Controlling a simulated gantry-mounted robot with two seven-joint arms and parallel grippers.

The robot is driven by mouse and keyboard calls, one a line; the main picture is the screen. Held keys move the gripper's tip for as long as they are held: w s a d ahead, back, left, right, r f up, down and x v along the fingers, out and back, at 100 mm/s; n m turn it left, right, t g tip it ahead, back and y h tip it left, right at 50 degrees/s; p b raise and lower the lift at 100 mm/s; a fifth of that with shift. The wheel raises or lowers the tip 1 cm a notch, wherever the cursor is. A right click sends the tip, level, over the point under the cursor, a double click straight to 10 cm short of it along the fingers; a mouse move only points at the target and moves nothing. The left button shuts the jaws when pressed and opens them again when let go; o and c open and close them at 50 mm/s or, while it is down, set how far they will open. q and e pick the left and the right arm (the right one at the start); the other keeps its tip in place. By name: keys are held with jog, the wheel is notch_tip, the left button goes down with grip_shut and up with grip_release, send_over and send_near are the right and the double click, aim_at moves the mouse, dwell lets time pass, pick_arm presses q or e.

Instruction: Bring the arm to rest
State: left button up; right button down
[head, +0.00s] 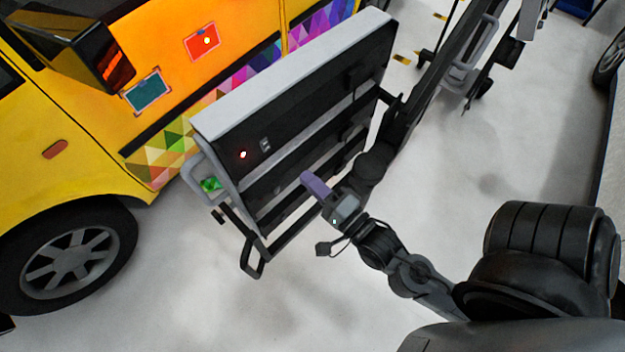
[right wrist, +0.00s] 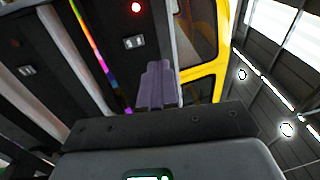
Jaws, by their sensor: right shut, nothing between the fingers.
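My right gripper (head: 315,186) has purple fingers and sits in the middle of the head view, in front of the dark side of a black and grey cart. Its fingers are together with nothing between them. In the right wrist view the purple fingers (right wrist: 158,86) also lie side by side, pointing up toward the cart. I cannot tell whether the gripper touches the cart. My right arm (head: 400,262) comes in from the lower right. My left gripper is not in view.
The cart (head: 300,70) has a light grey top, shelves and a red light. Behind it stands a yellow and orange van (head: 70,160) with coloured triangles and small panels on its side. Another wheeled frame (head: 470,60) stands at the upper right. The pale floor (head: 430,180) is largely clear.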

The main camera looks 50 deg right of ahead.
dwell(0.5)
jog(key=w+a+r+n+y, duration=0.2)
jog(key=w, duration=0.2)
notch_tip(320, 180, down, 7)
jog(key=a+n+g+y, duration=0.2)
jog(key=a+n+g, duration=0.1)
jog(key=n+g, duration=0.35)
jog(key=s+d+f+n+g+h, duration=0.1)
jog(key=s+f+n+g, duration=0.85)
jog(key=s+n, duration=0.3)
notch_tip(320, 180, up, 33)
jog(key=p, duration=3.3)
jog(key=shift+w+t, duration=0.3)
jog(key=shift+w, duration=0.15)
jog(key=shift+f, duration=0.1)
